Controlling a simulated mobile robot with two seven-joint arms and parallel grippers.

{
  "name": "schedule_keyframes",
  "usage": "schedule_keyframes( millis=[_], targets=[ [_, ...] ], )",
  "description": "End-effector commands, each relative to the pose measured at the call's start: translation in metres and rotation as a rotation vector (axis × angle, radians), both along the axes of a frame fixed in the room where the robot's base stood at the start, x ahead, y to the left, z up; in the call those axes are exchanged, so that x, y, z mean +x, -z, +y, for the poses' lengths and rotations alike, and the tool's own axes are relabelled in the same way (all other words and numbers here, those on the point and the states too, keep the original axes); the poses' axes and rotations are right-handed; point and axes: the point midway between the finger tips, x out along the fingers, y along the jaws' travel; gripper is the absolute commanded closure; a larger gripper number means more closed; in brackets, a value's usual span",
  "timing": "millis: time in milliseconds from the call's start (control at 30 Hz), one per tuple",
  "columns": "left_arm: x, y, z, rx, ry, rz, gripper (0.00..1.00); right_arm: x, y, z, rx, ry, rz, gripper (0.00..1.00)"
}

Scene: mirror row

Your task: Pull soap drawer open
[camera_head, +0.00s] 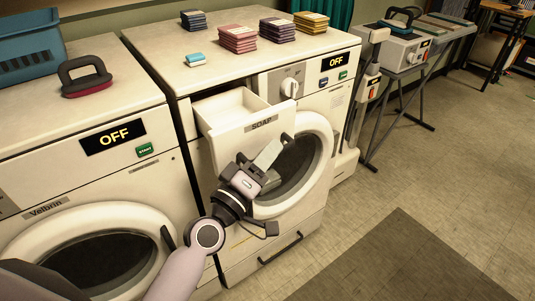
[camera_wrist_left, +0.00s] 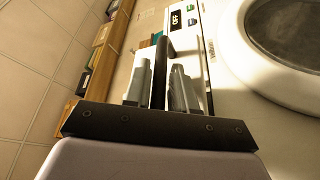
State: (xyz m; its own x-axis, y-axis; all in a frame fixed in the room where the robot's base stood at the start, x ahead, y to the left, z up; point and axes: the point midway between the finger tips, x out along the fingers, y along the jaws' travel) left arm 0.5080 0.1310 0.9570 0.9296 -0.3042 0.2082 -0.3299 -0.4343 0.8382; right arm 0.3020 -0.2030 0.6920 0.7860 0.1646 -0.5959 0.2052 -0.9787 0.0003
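The soap drawer (camera_head: 261,124), a cream front labelled SOAP, stands pulled out of the right-hand washer, with its empty-looking inside showing from above. My left gripper (camera_head: 270,153) is in front of the drawer face at its lower right. In the left wrist view, my left gripper's two grey fingers (camera_wrist_left: 158,90) flank a dark bar, the drawer handle (camera_wrist_left: 161,65), closely on both sides. The fingers partly hide the handle in the head view. My right gripper is not in either view.
The washer's round door (camera_head: 318,150) is just right of and below the drawer. A second washer (camera_head: 90,190) stands at left. Folded cloth stacks (camera_head: 238,38) and a small teal-topped box (camera_head: 195,60) lie on top. Open floor (camera_head: 400,180) is at right.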

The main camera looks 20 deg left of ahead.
Motion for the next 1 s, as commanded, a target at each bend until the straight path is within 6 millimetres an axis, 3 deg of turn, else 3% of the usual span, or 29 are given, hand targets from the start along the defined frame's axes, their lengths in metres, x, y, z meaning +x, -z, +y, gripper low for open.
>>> schedule_keyframes(
  millis=[167,600,1000],
  targets=[
    [-0.009,0.004,0.003,0.001,0.0,0.002,0.75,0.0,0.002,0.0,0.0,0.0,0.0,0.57],
    [-0.061,0.015,0.02,0.002,-0.001,0.0,0.75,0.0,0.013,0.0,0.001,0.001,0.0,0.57],
    [-0.067,0.015,0.022,0.0,0.0,0.0,0.75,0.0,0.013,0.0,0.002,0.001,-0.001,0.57]
  ],
)
